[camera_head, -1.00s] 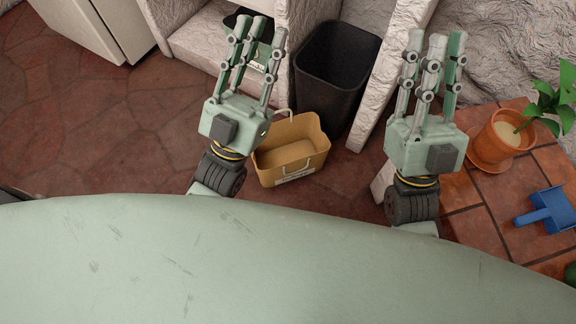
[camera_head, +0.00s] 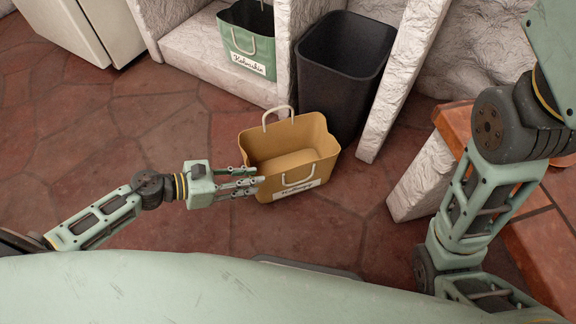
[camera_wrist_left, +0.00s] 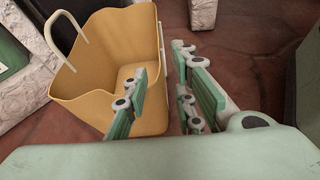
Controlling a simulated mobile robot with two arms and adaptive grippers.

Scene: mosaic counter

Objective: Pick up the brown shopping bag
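The brown shopping bag (camera_head: 290,146) stands upright and open-topped on the floor in the middle of the head view. It has a pale handle on its far rim, another on its near side, and a white label. My left gripper (camera_head: 258,182) is at the bag's left side, fingers pointing right and tips overlapping its edge. In the left wrist view, the bag (camera_wrist_left: 98,50) is ahead and to the left. The fingers (camera_wrist_left: 162,62) are spread, one in front of the bag and the others to its right. I cannot tell whether they touch it. My right gripper is out of view.
A black bin (camera_head: 343,62) stands behind the bag. A green bag (camera_head: 247,42) with a label sits in a white stone niche at the back. A tiled counter (camera_head: 520,225) is at the right, behind my right arm. Red floor is clear at the left.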

